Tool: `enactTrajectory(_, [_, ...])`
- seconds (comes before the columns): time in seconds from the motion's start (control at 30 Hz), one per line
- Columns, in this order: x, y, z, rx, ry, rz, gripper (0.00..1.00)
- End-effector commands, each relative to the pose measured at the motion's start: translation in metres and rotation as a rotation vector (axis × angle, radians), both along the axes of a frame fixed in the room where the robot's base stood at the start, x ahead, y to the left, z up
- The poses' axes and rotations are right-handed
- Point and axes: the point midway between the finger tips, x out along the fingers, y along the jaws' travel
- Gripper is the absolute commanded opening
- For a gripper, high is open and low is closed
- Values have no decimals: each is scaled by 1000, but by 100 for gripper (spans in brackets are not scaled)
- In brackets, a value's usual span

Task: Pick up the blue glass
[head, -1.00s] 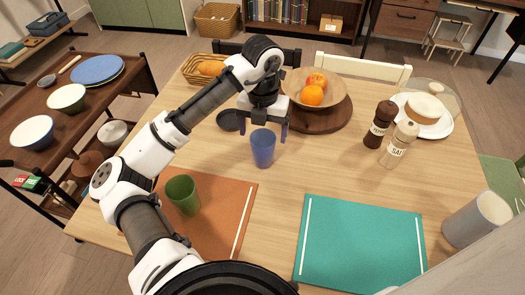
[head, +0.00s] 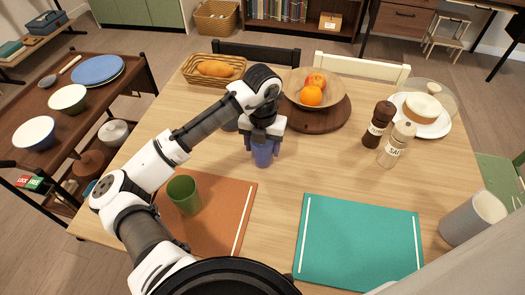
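The blue glass (head: 263,155) stands upright on the wooden table, beyond the gap between the orange and teal mats. My gripper (head: 263,146) is directly above it and pointing down. Its fingers are apart, one on each side of the glass's upper part. The gripper body hides the glass's rim. I cannot tell whether the fingers touch the glass.
A green glass (head: 184,194) stands on the orange mat (head: 225,215) under my arm. A fruit bowl (head: 312,88) on a round board is behind the gripper. Salt (head: 397,145) and pepper (head: 379,125) mills stand right. The teal mat (head: 360,243) is bare.

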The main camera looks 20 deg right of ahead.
Motion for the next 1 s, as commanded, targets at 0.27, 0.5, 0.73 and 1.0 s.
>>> enactTrajectory(0.27, [0,0,0,0,0,0,32])
enactTrajectory(0.5, [0,0,4,0,-1,0,32])
enactTrajectory(0.73, [0,-1,31,-1,-4,-1,32])
enactTrajectory(1.0, [1,0,106,3,-8,-1,32])
